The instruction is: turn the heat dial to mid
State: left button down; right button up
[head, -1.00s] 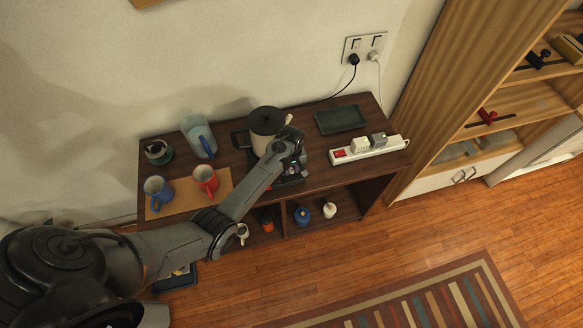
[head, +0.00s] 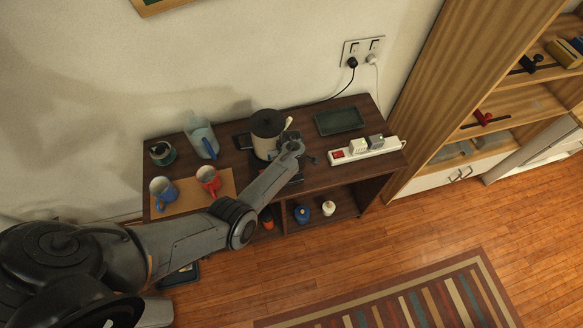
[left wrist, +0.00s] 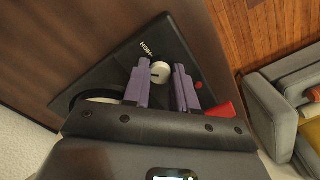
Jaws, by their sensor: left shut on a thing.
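The heat dial (left wrist: 160,72) is a small white round knob with a dark pointer line, on the black hotplate (left wrist: 118,68). The printed word HIGH shows beside it in the left wrist view. My left gripper (left wrist: 163,68) has its two purple fingers on either side of the dial and is shut on it. In the head view my left gripper (head: 309,158) is at the hotplate's front right, and my arm hides the dial there. A cream pot with a dark lid (head: 266,124) stands on the hotplate. My right gripper is not in view.
A white power strip (head: 390,150) with plugs lies right of my gripper, with a dark tray (head: 338,121) behind. A blue mug (head: 163,192), red mug (head: 208,179) and clear pitcher (head: 201,137) stand left. Small items sit on the shelf below.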

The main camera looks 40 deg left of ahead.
pick_arm(q)
jog(key=n, duration=0.3)
jog(key=shift+d+n, duration=0.1)
jog(key=shift+n, duration=0.3)
jog(key=n+b, duration=0.2)
jog(key=n, duration=0.2)
jog(key=shift+n, duration=0.4)
jog(key=c, duration=0.9)
grip_release()
jog(key=shift+r, duration=0.1)
notch_tip(320, 180, up, 11)
jog(key=p, duration=0.3)
jog(key=shift+f, duration=0.2)
